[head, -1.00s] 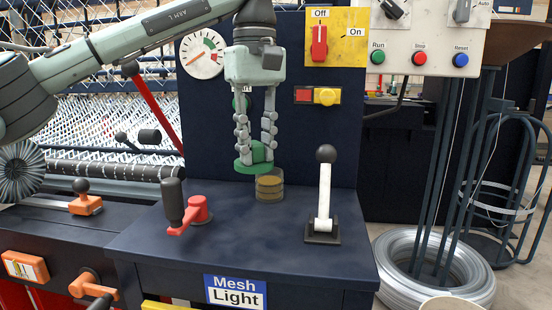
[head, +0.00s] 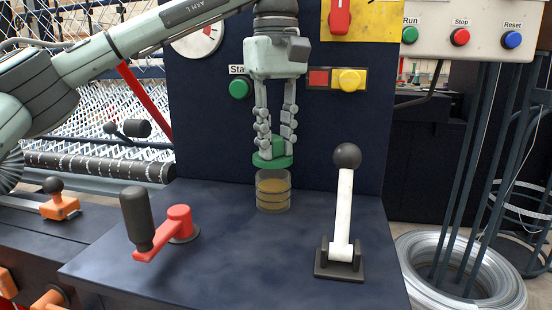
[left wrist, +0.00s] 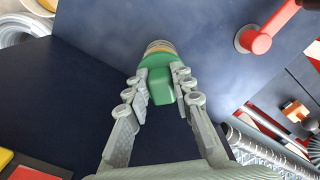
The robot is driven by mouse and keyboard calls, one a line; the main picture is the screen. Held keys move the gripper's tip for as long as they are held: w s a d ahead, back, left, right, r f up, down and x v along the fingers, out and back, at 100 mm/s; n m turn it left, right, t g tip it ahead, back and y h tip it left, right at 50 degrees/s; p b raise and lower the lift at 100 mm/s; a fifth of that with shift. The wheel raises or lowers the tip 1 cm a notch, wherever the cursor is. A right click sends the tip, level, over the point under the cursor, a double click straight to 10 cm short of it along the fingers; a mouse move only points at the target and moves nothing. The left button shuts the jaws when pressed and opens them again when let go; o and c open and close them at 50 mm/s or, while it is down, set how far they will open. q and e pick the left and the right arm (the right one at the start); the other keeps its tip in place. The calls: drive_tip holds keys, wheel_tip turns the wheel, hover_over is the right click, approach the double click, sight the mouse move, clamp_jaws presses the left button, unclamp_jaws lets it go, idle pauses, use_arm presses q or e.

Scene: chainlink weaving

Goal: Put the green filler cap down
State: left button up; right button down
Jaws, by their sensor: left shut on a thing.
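The green filler cap (head: 273,160) is a round green disc with a raised grip. My left gripper (head: 275,143) points down and is shut on that grip. The cap is just above the clear jar (head: 273,192) with amber contents, which stands on the dark table. I cannot tell whether the cap touches the jar's rim. In the left wrist view the cap (left wrist: 161,80) sits between the fingertips (left wrist: 161,88), and the jar (left wrist: 160,47) shows only in part beyond it. My right gripper is not in view.
A red crank with a black handle (head: 137,218) is left of the jar, and a white lever with a black knob (head: 344,205) is right of it. A dark panel with a green button (head: 239,88) stands behind. The table (head: 235,255) is clear in front.

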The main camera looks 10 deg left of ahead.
sight(276, 157)
use_arm(q)
drive_tip(key=shift+f, duration=1.4)
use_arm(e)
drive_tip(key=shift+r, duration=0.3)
use_arm(q)
drive_tip(key=shift+f, duration=0.1)
drive_tip(key=o, duration=0.9)
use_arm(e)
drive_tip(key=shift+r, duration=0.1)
use_arm(q)
drive_tip(key=shift+r, duration=0.25)
wheel_tip(276, 157, up, 5)
drive_tip(key=shift+f+p, duration=0.15)
drive_tip(key=shift+p, duration=0.2)
wheel_tip(276, 157, up, 6)
drive_tip(key=shift+r+p, duration=0.1)
drive_tip(key=shift+p, duration=0.9)
drive_tip(key=shift+r, duration=0.4)
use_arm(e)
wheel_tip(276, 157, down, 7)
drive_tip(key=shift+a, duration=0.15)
